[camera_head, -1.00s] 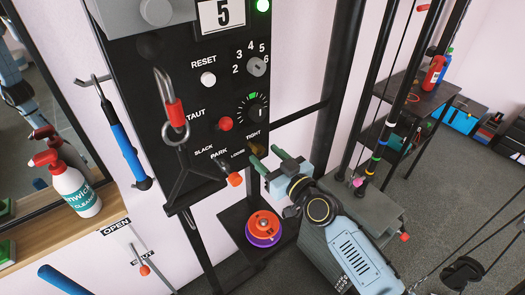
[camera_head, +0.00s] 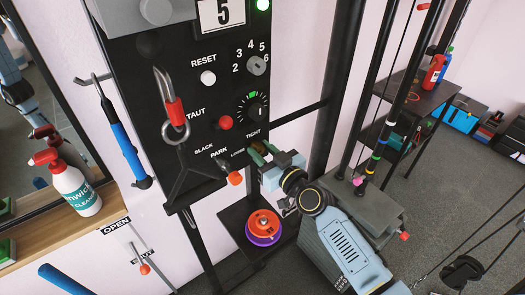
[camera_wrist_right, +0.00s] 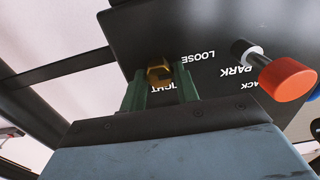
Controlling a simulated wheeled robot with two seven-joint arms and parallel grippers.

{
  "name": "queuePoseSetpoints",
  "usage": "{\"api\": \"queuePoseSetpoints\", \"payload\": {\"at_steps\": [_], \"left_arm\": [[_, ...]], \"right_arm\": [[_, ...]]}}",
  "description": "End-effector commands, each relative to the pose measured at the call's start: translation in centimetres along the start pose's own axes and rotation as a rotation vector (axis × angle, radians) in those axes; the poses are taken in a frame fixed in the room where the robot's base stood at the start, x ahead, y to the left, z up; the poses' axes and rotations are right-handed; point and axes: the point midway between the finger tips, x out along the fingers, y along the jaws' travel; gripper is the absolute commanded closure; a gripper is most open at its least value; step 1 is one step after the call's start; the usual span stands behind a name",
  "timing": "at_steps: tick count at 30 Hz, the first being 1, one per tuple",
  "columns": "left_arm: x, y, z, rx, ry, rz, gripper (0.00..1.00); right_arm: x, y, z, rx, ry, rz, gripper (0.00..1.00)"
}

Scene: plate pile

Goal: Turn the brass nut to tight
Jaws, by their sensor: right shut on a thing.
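The brass nut (camera_wrist_right: 159,71) sits on the black panel (camera_wrist_right: 215,45) between the LOOSE and TIGHT labels, seen in the right wrist view. My right gripper (camera_wrist_right: 160,88) has its green fingers on either side of the nut, shut on it. In the head view the right gripper (camera_head: 260,154) reaches the panel's lower right corner, below the TIGHT label, and its fingers mostly hide the nut there. My left gripper is not in view.
A red-tipped lever (camera_head: 235,178) by the PARK label stands just left of the right gripper; its red end (camera_wrist_right: 287,79) is close in the wrist view. Orange and purple discs (camera_head: 263,226) lie on a low shelf below. A black upright post (camera_head: 335,100) stands to the right.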

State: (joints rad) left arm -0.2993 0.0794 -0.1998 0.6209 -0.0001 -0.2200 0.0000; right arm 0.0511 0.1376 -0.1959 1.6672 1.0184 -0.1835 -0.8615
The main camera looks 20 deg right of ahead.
Motion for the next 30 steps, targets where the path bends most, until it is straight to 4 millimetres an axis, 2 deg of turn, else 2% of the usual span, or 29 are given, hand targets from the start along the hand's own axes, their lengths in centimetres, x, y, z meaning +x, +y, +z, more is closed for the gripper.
{"api": "queuePoseSetpoints", "payload": {"at_steps": [11,30], "left_arm": [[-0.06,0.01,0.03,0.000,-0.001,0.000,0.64],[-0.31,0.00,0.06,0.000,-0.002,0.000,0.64]], "right_arm": [[0.01,0.03,0.02,0.135,0.000,-0.001,0.92],[0.02,0.23,0.06,0.724,0.001,0.000,0.92]]}}
